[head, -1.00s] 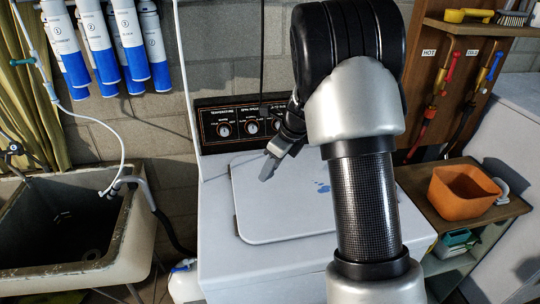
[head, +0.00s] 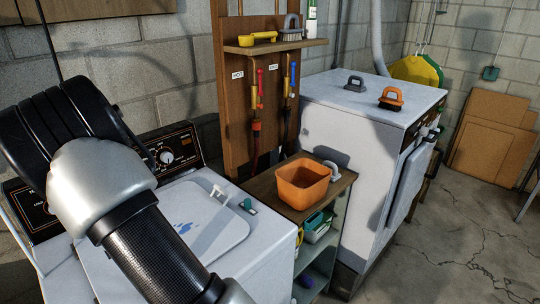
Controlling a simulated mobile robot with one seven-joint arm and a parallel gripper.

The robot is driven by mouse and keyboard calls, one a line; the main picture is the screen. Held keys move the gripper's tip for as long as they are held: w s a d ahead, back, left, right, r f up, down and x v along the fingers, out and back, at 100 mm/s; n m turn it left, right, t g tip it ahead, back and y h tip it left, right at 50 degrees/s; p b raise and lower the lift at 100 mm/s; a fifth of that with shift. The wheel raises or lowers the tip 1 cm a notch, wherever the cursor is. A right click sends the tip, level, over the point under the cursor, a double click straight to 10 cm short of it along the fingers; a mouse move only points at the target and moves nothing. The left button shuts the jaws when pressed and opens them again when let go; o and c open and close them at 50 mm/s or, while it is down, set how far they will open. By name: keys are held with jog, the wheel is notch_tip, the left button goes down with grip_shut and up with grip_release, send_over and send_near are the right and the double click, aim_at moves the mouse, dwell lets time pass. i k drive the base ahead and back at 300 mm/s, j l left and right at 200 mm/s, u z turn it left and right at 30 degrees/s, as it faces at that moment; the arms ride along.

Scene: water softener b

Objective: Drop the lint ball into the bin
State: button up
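An orange open-topped bin (head: 303,184) stands upright on the wooden top of a small shelf unit, right of the white washer; I see no lint ball in the part of its inside that shows. I cannot make out a lint ball anywhere in the head view. My arm fills the lower left of the head view, over the washer.
The washer lid (head: 222,235) carries a blue mark; a small white handle-like piece (head: 218,193) and a green piece (head: 248,205) are near it. A white dryer (head: 350,130) with grey and orange brushes stands right of the shelf unit. Concrete floor (head: 440,220) is open at right.

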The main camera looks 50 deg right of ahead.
aim_at(317, 197)
jog(key=k+l, duration=0.2)
jog(key=l, duration=0.15)
jog(key=k+l+z, duration=0.1)
jog(key=l, duration=0.3)
jog(key=k+l, duration=0.25)
jog(key=l, duration=0.15)
jog(key=k+l+z, duration=0.1)
jog(key=l, duration=0.25)
jog(key=k, duration=0.05)
